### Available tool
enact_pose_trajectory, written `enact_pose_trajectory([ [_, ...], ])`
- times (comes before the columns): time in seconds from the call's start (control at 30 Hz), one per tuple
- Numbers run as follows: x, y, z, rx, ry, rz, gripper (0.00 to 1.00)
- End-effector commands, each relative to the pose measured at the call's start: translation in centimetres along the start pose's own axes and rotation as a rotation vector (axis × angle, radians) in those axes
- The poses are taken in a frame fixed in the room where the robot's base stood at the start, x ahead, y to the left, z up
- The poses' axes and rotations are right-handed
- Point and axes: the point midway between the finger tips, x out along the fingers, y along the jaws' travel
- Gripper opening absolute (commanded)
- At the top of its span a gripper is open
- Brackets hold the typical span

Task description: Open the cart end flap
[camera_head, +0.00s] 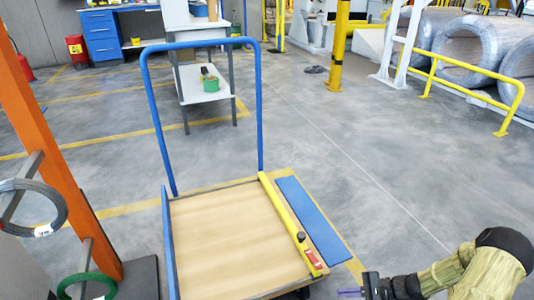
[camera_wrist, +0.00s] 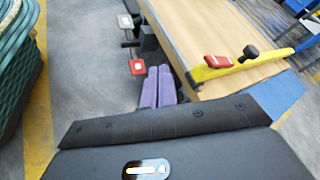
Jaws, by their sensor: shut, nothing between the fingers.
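The cart has a wooden deck (camera_head: 235,240) and a tall blue push handle (camera_head: 153,100). A yellow bar (camera_head: 283,212) runs along its right edge, with a red piece (camera_head: 314,262) and a dark knob near the close end. A blue panel (camera_head: 315,218) extends outside that bar; its exact tilt is unclear. In the wrist view the yellow bar (camera_wrist: 240,70), red piece (camera_wrist: 218,62), black knob (camera_wrist: 250,52) and part of the blue panel (camera_wrist: 278,95) show. My gripper (camera_head: 350,292) has purple fingers (camera_wrist: 160,87), shut and empty, apart from the bar, near the cart's close right corner.
An orange post (camera_head: 50,140) with wire coils (camera_head: 30,208) stands at the left. A small grey table (camera_head: 203,84) stands behind the cart. Yellow rails (camera_head: 465,72) and large wrapped coils (camera_head: 470,50) are at the back right. Floor right of the cart is clear.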

Motion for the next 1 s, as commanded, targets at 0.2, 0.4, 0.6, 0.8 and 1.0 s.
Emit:
enact_pose_trajectory([
  [0.2, -0.9, -1.7, 6.2, -0.138, 0.097, 0.306, 0.00],
  [0.4, -2.0, -3.2, 11.3, -0.285, 0.199, 0.543, 0.00],
  [0.6, -3.3, -5.0, 16.5, -0.456, 0.312, 0.739, 0.00],
  [0.8, -4.5, -6.9, 22.0, -0.649, 0.427, 0.887, 0.00],
  [1.0, -5.5, -8.6, 27.4, -0.860, 0.538, 0.983, 0.00],
])
